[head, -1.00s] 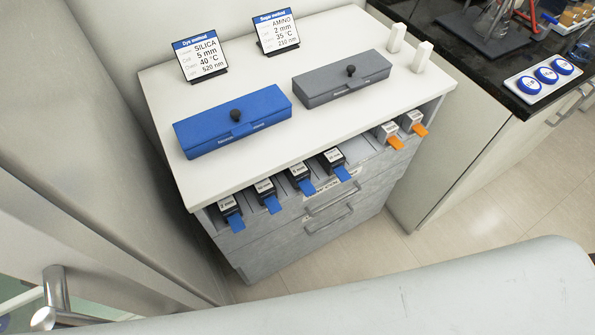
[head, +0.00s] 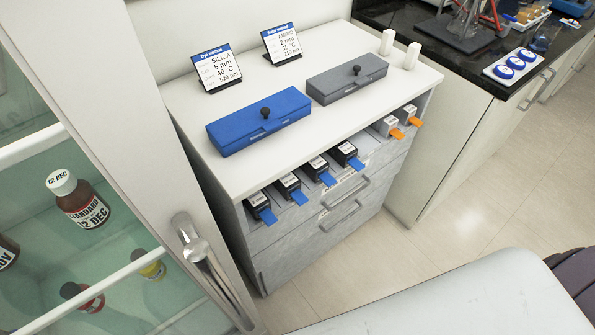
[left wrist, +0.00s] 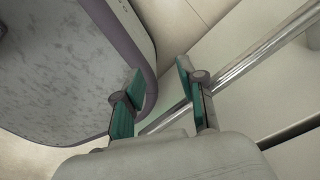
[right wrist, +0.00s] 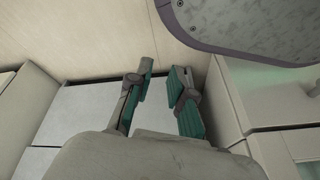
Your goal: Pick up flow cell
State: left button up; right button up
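Several black cartridges with blue tabs (head: 288,187) sit in a row of slots under the white cabinet top. Their labels are too small to read surely. Two white cartridges with orange tabs (head: 389,127) sit in slots to their right. I cannot tell for sure which of these is the flow cell. The blue method card (head: 216,69) reads SILICA, 5 mm, 40 °C, 520 nm. My left gripper (left wrist: 158,85) is open and empty in the left wrist view. My right gripper (right wrist: 161,80) is open and empty in the right wrist view. Neither shows in the head view.
A blue box (head: 258,122) and a grey box (head: 347,80) stand on the white top. A glass-doored cabinet with bottles (head: 79,199) and a metal handle (head: 204,259) is close at left.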

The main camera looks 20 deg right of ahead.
jog(key=w+a+r+m+t, duration=0.2)
jog(key=w+r+m+t, duration=0.15)
jog(key=w, duration=0.45)
jog(key=m+t+h+b, duration=0.4)
jog(key=m+t, duration=0.6)
jog(key=m, duration=0.5)
send_near(332, 179)
jog(key=w, duration=0.2)
jog(key=w+d, duration=0.1)
jog(key=w, duration=0.1)
jog(key=shift+w+d+f+p, duration=0.15)
jog(key=shift+w, duration=1.35)
jog(key=shift+w+d+f+p, duration=0.1)
jog(key=shift+w+d+p, duration=0.1)
jog(key=shift+w, duration=1.25)
pick_arm(q)
jog(key=f, duration=0.3)
jog(key=shift+w+d+f, duration=0.15)
jog(key=shift+w+d, duration=0.1)
jog(key=shift+w, duration=0.05)
pick_arm(e)
jog(key=shift+s, duration=0.1)
jog(key=shift+c, duration=0.3)
grip_shut()
